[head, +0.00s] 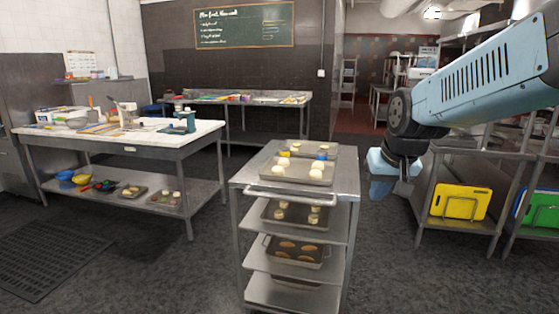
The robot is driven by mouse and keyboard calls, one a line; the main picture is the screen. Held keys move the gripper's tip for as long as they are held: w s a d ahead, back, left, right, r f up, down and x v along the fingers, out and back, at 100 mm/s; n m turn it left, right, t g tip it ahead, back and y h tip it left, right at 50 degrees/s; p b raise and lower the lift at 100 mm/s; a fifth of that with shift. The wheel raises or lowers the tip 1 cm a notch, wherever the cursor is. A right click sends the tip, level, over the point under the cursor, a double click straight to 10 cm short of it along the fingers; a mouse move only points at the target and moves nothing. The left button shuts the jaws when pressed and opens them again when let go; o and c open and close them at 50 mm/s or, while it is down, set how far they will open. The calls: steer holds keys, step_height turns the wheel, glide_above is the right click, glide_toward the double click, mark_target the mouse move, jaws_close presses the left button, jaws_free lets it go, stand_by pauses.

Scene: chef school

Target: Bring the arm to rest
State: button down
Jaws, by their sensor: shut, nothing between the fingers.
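My light blue arm reaches in from the upper right and bends down at a black joint. Its end, my gripper (382,187), hangs just right of the steel trolley (244,179), above the floor. It is small and partly merged with the background; it looks shut, with nothing held in it. The trolley's top carries a tray (302,174) with pale buns and, behind it, a tray with yellow items and a blue item.
The trolley's lower shelves hold trays of baked goods. A white-topped worktable (150,138) stands at left, with trays and bowls below. Steel shelving at right holds a yellow board (459,202) and a green board (541,209). The dark floor between trolley and worktable is clear.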

steer(key=s+d+r, duration=0.1)
steer(key=s+r, duration=0.1)
steer(key=s, duration=1.1)
steer(key=shift+s+d+h, duration=0.3)
steer(key=shift+s+d, duration=0.05)
